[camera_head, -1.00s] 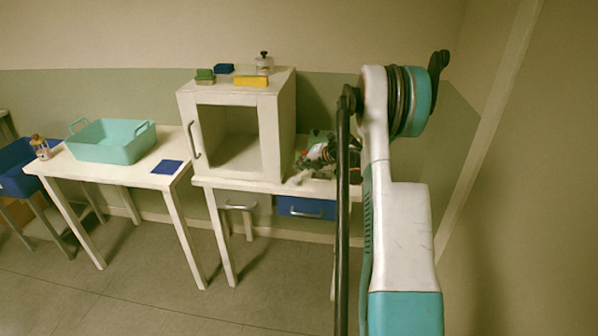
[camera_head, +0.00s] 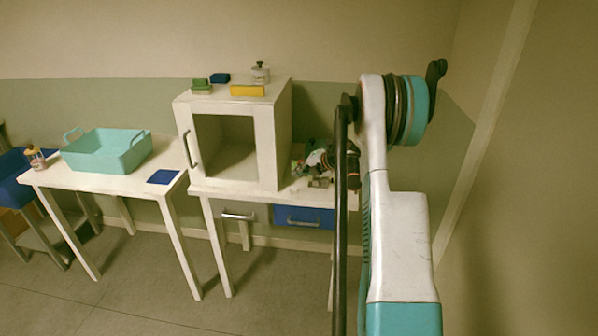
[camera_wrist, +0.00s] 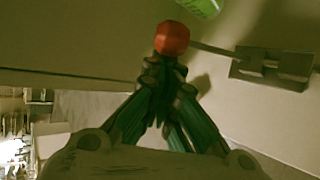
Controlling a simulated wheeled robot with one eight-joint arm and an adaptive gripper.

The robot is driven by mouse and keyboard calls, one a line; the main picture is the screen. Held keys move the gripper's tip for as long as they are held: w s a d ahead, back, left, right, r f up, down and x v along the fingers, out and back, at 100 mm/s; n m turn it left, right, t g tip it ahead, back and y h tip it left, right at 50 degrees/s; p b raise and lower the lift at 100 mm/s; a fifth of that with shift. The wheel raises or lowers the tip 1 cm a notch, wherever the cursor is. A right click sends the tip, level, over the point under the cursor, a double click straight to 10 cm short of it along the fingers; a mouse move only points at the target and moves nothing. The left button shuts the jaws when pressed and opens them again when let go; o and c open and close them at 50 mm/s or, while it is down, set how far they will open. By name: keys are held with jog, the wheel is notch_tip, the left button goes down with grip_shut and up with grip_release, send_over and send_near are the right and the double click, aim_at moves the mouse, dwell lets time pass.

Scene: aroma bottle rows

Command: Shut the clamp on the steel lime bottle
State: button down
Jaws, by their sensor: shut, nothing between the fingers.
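My gripper (camera_wrist: 166,80) is shut, with its dark green fingers drawn together and nothing held between them. A red faceted knob (camera_wrist: 172,37) shows right at the fingertips in the wrist view; I cannot tell whether they touch it. A bright green thing (camera_wrist: 205,6) is cut off by the top edge, and I cannot tell whether it belongs to the steel lime bottle. In the head view a small cluster of things (camera_head: 315,162) on the right table is partly hidden behind my arm. I cannot pick out the steel lime bottle for certain.
A grey metal block (camera_wrist: 270,68) with a bar lies to the right in the wrist view. A white cabinet (camera_head: 268,145) stands on the right table, left of the cluster. The left table (camera_head: 95,178) holds a teal basket (camera_head: 105,160) and a blue mat (camera_head: 163,177).

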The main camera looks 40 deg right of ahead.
jog(key=shift+s+d+r, duration=0.15)
jog(key=shift+s+r, duration=0.05)
jog(key=shift+r, duration=0.05)
jog(key=s+d+t+b, duration=0.1)
jog(key=s+d, duration=0.6)
jog(key=s, duration=0.1)
jog(key=shift+y, duration=0.3)
dwell(0.8)
jog(key=shift+s+f, duration=0.1)
jog(key=shift+s, duration=0.05)
jog(key=shift+d+r, duration=0.15)
jog(key=shift+r, duration=0.05)
dwell(0.3)
